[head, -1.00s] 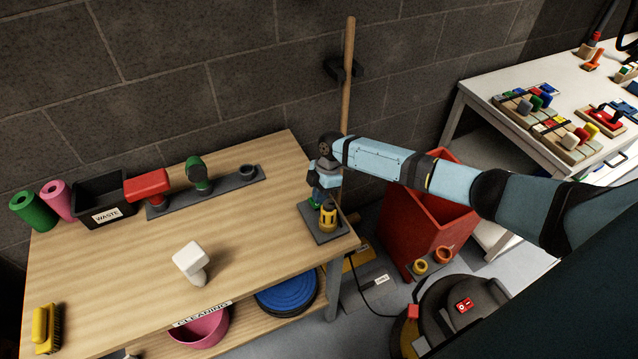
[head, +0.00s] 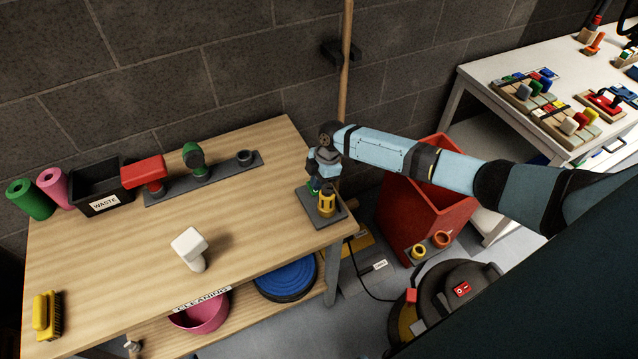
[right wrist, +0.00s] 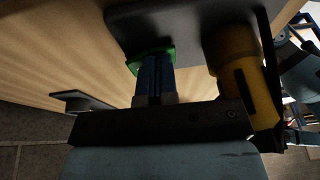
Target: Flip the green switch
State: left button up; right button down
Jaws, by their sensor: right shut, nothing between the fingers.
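The green switch part (head: 314,191) sits on a dark grey plate (head: 335,217) at the table's right corner, mostly hidden by my right gripper (head: 318,182). In the right wrist view the green piece (right wrist: 136,64) shows around the tips of my shut blue fingers (right wrist: 156,68). The fingers are at the green piece with nothing held between them; whether they touch it I cannot tell. My left gripper is out of view.
The wooden table (head: 120,250) holds a white block-headed item (head: 189,243), a yellow brush (head: 41,312), a waste bin (head: 98,190) and a grey rack (head: 220,176). A red bin (head: 415,215) and a vacuum (head: 452,300) stand right of the table.

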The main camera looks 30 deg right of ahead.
jog(key=shift+w, duration=0.45)
jog(key=shift+r, duration=0.1)
jog(key=shift+d+r, duration=0.2)
jog(key=shift+r, duration=0.25)
jog(key=b+v, duration=0.1)
jog(key=v, duration=1.1)
jog(key=shift+r+b, duration=0.4)
jog(key=shift+d+f, duration=0.1)
